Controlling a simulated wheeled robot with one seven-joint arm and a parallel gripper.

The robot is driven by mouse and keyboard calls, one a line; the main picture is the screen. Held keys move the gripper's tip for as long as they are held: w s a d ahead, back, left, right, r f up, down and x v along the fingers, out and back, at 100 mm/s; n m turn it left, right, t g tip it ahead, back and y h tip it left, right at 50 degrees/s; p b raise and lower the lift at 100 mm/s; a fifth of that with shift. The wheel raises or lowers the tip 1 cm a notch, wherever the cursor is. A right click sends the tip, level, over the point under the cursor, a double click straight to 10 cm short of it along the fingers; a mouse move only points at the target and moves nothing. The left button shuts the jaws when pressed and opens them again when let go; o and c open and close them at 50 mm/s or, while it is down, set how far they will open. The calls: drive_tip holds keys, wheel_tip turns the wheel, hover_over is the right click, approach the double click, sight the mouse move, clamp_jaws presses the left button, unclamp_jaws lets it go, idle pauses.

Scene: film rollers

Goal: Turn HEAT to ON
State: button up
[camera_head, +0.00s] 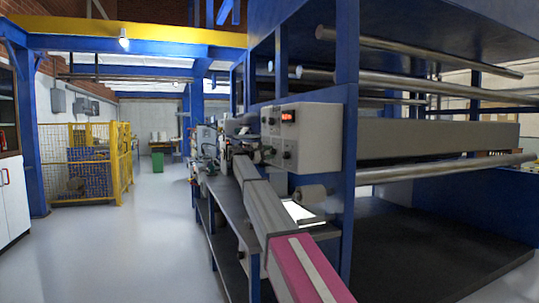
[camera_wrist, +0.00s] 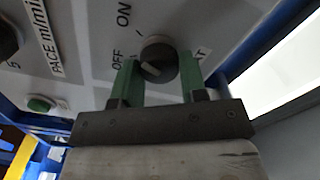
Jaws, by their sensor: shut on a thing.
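The HEAT knob (camera_wrist: 158,48) is a dark round knob on a grey panel in the wrist view. ON and OFF are printed to its left, ON farther up, and the letters "AT" show to its right. My gripper (camera_wrist: 158,72) has green fingers, one on each side of the knob, shut on it. A pale mark shows on the knob's near side, toward the OFF side; its exact setting is partly hidden. In the head view the grey control box (camera_head: 315,140) has a red lit display (camera_head: 287,116); my arm hides part of the area left of it.
A green button (camera_wrist: 40,104) and another dark knob (camera_wrist: 8,40) sit left on the panel. In the head view, metal rollers (camera_head: 450,170) and a blue frame (camera_head: 348,200) stand right. A yellow cage (camera_head: 90,160) stands left, with open floor between.

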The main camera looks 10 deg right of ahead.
drive_tip(key=shift+m, duration=0.8)
drive_tip(key=o, duration=0.9)
drive_tip(key=v, duration=1.1)
